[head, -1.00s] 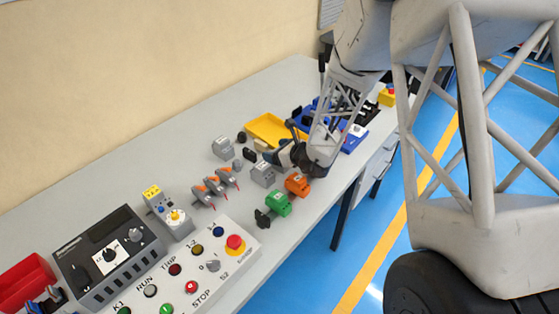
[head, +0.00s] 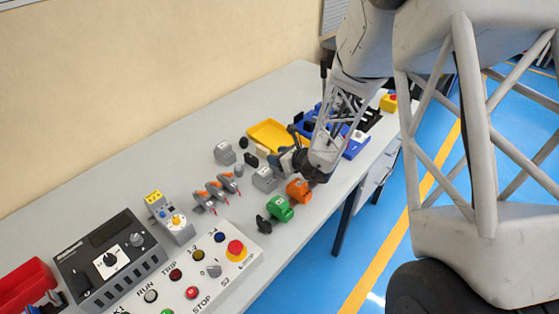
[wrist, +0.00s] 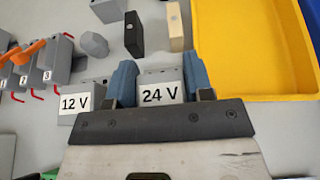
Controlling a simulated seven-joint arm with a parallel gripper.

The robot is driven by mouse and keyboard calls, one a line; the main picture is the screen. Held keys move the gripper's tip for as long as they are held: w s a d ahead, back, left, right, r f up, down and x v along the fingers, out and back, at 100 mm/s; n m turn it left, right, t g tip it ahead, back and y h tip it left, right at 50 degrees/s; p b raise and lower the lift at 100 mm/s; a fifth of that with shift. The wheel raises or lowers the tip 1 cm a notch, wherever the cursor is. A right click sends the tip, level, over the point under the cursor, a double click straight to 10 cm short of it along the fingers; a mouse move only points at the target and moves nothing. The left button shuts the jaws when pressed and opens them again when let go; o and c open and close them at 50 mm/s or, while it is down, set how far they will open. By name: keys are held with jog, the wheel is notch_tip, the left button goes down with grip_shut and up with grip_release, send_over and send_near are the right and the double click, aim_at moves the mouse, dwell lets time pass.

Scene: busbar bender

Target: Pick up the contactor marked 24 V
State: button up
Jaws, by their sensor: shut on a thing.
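The contactor marked 24 V (wrist: 162,92) is a grey block with a white label in the wrist view. My gripper (wrist: 161,85) has its two blue fingers on either side of it and is shut on it. In the head view my gripper (head: 290,160) is low over the bench, and the 24 V contactor is mostly hidden by the fingers and wrist. A similar grey contactor marked 12 V (wrist: 76,103) stands just left of the left finger. It also shows in the head view (head: 264,179).
A yellow tray (wrist: 262,60) lies close behind and right of my gripper. A black block (wrist: 134,34) and a beige block (wrist: 174,27) stand behind. Orange (head: 299,189) and green (head: 280,208) blocks are near the bench's front edge. Blue bins (head: 352,146) lie to the right.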

jog(key=shift+r, duration=0.15)
jog(key=shift+r, duration=4.85)
jog(key=shift+w, duration=0.1)
